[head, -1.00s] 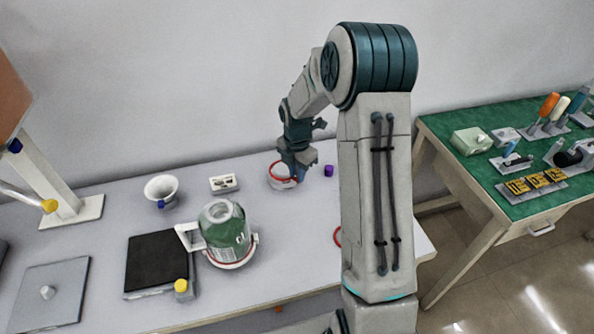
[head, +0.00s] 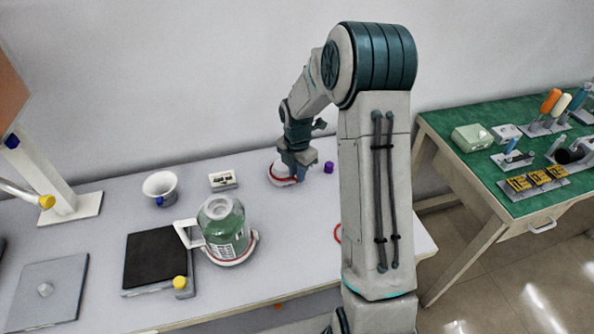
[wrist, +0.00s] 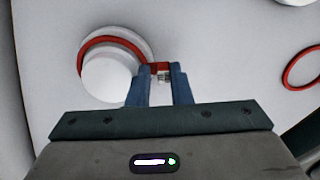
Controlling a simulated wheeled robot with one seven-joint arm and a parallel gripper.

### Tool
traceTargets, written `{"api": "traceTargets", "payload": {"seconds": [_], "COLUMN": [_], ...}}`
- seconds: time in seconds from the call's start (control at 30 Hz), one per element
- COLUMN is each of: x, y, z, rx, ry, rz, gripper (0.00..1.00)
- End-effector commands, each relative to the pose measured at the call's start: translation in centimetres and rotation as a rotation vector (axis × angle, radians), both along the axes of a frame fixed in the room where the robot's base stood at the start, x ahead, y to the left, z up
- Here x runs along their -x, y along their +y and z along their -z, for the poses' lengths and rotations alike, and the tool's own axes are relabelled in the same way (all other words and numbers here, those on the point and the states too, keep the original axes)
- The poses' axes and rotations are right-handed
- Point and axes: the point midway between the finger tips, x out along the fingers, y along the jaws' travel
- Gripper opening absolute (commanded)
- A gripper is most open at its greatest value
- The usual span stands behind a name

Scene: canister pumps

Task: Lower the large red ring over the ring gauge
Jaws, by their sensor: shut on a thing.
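The ring gauge (head: 279,168) is a white upright cylinder on a round base near the back of the table; it also shows in the wrist view (wrist: 110,80). The large red ring (head: 284,184) goes around the gauge, low down near its base. In the wrist view the ring (wrist: 97,46) shows as a red arc behind the cylinder; its near side is hidden. My gripper (wrist: 160,76) is shut on a red part at the ring's side, right of the gauge. In the head view my gripper (head: 298,168) is partly hidden by its own wrist.
Another red ring (wrist: 300,68) lies flat on the table, right of my gripper. A purple piece (head: 328,167) stands close to the right of the gauge.

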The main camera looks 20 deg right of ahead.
Motion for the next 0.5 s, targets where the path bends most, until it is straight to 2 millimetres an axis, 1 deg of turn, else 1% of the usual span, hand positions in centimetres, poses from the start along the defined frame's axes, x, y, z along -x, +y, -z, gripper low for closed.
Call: {"api": "traceTargets", "payload": {"seconds": [0.5], "x": [0.01], "y": [0.00], "z": [0.70], "rx": [0.000], "ry": [0.000], "rz": [0.000], "gripper": [0.00]}}
